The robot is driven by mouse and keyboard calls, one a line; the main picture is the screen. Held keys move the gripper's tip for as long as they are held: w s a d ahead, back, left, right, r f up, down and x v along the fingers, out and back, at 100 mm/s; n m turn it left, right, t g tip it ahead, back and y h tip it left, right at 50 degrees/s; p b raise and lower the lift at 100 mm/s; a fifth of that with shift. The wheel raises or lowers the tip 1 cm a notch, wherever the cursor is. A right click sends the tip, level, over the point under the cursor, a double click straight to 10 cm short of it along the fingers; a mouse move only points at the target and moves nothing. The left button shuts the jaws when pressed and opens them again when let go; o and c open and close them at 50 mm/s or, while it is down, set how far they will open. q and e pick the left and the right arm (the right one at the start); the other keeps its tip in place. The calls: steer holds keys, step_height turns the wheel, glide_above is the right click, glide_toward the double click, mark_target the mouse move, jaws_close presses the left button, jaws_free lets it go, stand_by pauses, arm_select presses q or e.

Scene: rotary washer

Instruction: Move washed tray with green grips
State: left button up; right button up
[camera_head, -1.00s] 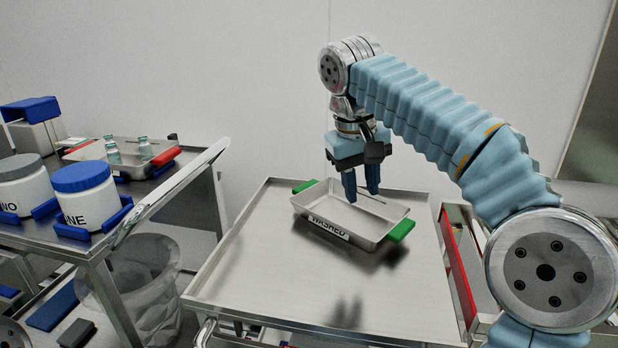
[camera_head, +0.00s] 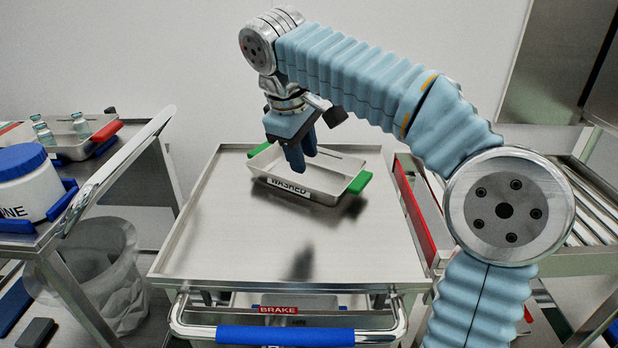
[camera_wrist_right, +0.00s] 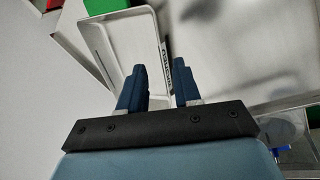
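The metal tray (camera_head: 322,196) with a WASHED label on its front wall lies on the cart top. It has a green grip (camera_head: 360,182) at its right end and another green grip (camera_head: 259,150) at its far left end. My right gripper (camera_head: 303,158) points down over the tray. I cannot tell whether the fingertips touch the tray. My left gripper is not in view.
The cart (camera_head: 240,238) has free room in front of the tray and a blue handle (camera_head: 285,336). At left a side table holds a white jar (camera_head: 25,188) with a blue lid and several vials. A bin (camera_head: 95,270) stands between.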

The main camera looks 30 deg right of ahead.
mark_target(312, 189)
steer(key=x, duration=1)
steer(key=shift+d+f+b, duration=0.15)
steer(key=shift+f+b, duration=0.15)
steer(key=shift+f, duration=0.1)
jaws_close()
stand_by(0.9)
